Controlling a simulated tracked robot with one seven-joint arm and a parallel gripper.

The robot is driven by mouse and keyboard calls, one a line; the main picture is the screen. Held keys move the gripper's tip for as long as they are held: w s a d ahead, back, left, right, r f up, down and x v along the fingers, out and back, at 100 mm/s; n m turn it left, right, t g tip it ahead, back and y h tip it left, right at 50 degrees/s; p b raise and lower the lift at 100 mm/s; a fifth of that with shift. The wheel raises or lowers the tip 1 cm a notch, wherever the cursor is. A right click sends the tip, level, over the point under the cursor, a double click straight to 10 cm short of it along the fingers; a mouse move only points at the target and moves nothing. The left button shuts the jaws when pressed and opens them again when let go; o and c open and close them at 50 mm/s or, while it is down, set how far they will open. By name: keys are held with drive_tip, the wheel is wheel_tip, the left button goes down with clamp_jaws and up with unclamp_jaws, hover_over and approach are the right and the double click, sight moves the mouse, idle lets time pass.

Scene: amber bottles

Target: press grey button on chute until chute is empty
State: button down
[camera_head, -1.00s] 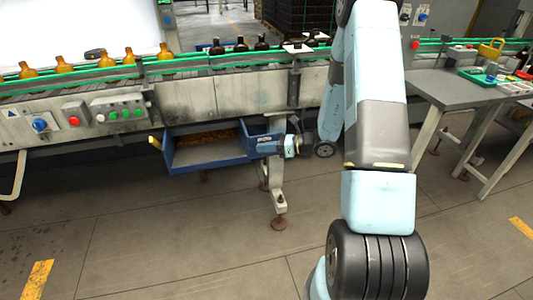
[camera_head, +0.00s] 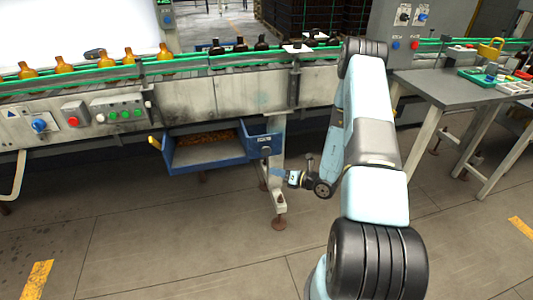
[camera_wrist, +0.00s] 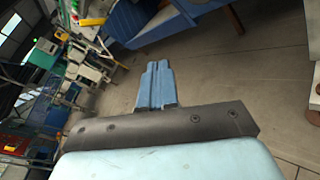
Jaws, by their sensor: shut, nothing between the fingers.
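The blue chute (camera_head: 210,164) hangs under the conveyor. Brown bits (camera_head: 205,139) lie inside it. A blue box with a small pale label (camera_head: 265,139) forms its right end. I cannot make out the grey button clearly. My gripper (camera_head: 275,173) is below and just right of that box, apart from it, beside the conveyor leg. In the wrist view its two blue fingers (camera_wrist: 157,68) are together with nothing between them. Blue chute panels (camera_wrist: 145,22) show beyond the fingertips in that view.
The conveyor (camera_head: 190,100) carries amber bottles (camera_head: 65,65) and dark bottles (camera_head: 240,45). A panel with red and green buttons (camera_head: 120,109) is on its side. A conveyor leg (camera_head: 277,195) stands near my gripper. A grey table (camera_head: 460,90) is at right. The floor in front is clear.

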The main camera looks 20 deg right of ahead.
drive_tip(key=shift+w, duration=0.1)
approach(264, 153)
drive_tip(key=shift+w+a+f, duration=0.15)
drive_tip(key=shift+w+a, duration=0.3)
drive_tip(key=shift+a, duration=0.4)
drive_tip(key=shift+w+a+f, duration=0.2)
drive_tip(key=shift+w+a, duration=0.2)
drive_tip(key=shift+a, duration=0.45)
drive_tip(key=shift+w+a+f, duration=0.15)
drive_tip(key=shift+w+a, duration=0.3)
drive_tip(key=shift+a, duration=0.4)
drive_tip(key=shift+w, duration=0.35)
drive_tip(key=shift+w+r, duration=0.1)
drive_tip(key=shift+w, duration=0.8)
idle(1.4)
idle(0.3)
drive_tip(key=shift+s, duration=1.3)
drive_tip(key=shift+s, duration=2.5)
